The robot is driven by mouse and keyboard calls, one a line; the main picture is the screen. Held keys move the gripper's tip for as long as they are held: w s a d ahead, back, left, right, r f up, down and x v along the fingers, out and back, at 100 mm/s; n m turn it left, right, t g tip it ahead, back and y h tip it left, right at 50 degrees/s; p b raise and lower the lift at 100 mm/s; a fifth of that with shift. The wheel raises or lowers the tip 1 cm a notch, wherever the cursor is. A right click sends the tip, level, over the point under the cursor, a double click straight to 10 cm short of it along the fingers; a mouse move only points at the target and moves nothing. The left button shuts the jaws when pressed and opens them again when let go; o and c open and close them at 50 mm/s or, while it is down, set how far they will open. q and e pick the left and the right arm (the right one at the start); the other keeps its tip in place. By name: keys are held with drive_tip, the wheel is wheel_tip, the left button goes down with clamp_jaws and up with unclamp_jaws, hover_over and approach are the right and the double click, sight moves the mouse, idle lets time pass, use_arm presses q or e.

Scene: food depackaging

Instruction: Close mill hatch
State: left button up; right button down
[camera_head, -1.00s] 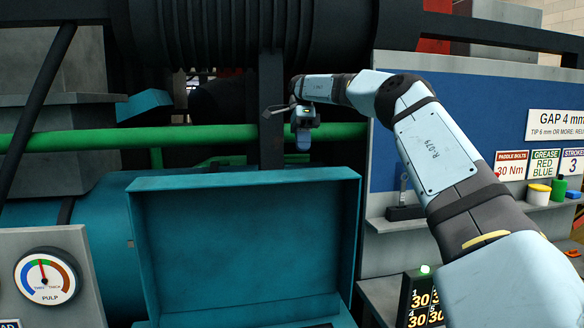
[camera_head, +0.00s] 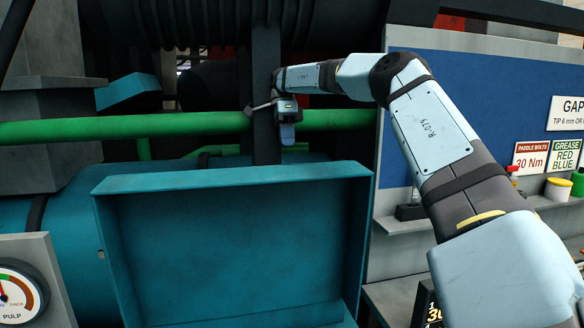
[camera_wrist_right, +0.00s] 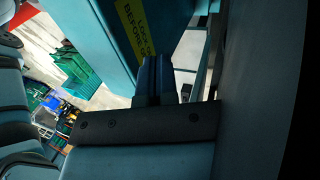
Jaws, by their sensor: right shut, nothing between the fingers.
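The mill hatch (camera_head: 232,245) is a teal, shallow box-like lid. It stands raised, with its hollow inner side facing the head camera. My right gripper (camera_head: 287,138) is above and behind the hatch's top edge, its blue fingers pointing down, apart from the lid in the picture. In the right wrist view the shut, empty fingers (camera_wrist_right: 154,78) are beside a teal panel with a yellow label (camera_wrist_right: 135,28), which looks like the hatch's outer side. Whether they touch it I cannot tell. The hatch opening is mostly below the frame. My left gripper is not in view.
A green pipe (camera_head: 130,126) runs across behind the hatch, and a dark upright post (camera_head: 266,60) stands close to my right gripper. A pulp gauge (camera_head: 14,295) is at lower left. A shelf (camera_head: 410,225) with small containers is at right.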

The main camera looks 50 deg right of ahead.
sight(294, 187)
drive_tip(key=s+a+f, duration=0.1)
drive_tip(key=f, duration=0.1)
drive_tip(key=s+a+f+p, duration=0.1)
drive_tip(key=s+f, duration=0.1)
drive_tip(key=s+a+f, duration=0.1)
drive_tip(key=a+f, duration=0.1)
drive_tip(key=shift+s+p, duration=0.4)
drive_tip(key=shift+d+f, duration=0.1)
drive_tip(key=shift+f, duration=0.05)
drive_tip(key=shift+w, duration=0.1)
